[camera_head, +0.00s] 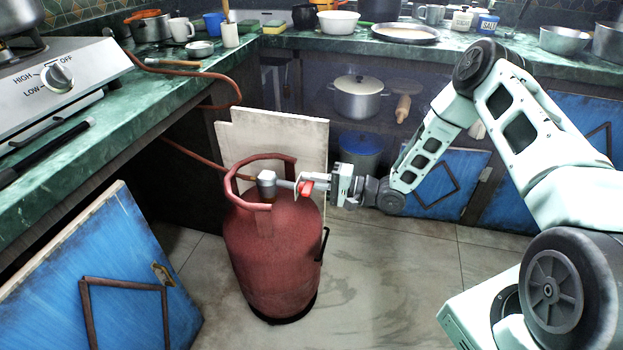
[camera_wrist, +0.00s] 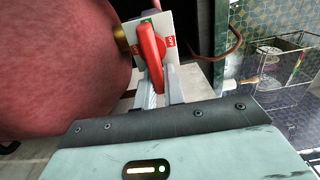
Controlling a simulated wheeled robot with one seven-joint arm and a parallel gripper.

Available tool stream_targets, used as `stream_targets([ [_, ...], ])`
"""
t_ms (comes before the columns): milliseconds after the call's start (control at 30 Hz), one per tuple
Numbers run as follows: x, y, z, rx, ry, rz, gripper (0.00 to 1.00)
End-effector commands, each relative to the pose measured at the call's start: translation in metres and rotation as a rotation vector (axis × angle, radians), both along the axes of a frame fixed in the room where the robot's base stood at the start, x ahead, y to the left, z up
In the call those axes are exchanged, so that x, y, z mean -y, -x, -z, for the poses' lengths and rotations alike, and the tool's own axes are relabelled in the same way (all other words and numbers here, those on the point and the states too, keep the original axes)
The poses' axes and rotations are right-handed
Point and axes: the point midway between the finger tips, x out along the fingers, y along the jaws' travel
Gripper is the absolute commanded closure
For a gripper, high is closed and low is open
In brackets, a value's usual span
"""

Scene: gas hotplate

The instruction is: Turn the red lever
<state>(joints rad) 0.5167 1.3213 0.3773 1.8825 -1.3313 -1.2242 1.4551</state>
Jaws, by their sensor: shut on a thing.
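The red lever (camera_wrist: 151,55) sits on a pale valve plate (camera_wrist: 133,38) with red and green markings. The plate is at the top of a red gas cylinder (camera_head: 277,250) standing on the floor. In the head view the red lever (camera_head: 306,188) shows at the right side of the cylinder's valve (camera_head: 267,184). My gripper (camera_head: 312,187) reaches in from the right, level with the valve. In the wrist view my gripper's fingers (camera_wrist: 160,88) lie on both sides of the lever's lower end and are shut on it. The lever points mostly down, slightly tilted, toward the fingers.
A collar ring (camera_head: 262,160) surrounds the valve. A red hose (camera_head: 195,160) runs from the cylinder toward the counter (camera_head: 110,125). A pale board (camera_head: 290,140) stands behind the cylinder. An open blue door (camera_head: 110,270) is at the left. Floor (camera_head: 385,290) right of the cylinder is clear.

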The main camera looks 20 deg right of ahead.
Motion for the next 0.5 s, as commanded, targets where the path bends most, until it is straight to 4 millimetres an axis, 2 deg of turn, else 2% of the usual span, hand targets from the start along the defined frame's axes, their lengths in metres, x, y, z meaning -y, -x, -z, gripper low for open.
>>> stream_targets([
  [400,-0.0007,0.0005,0.0005,-0.006,-0.003,-0.002,1.0],
  [433,-0.0007,0.0005,0.0005,-0.006,-0.003,-0.002,0.87],
  [500,-0.0007,0.0005,0.0005,-0.006,-0.003,-0.002,0.67],
])
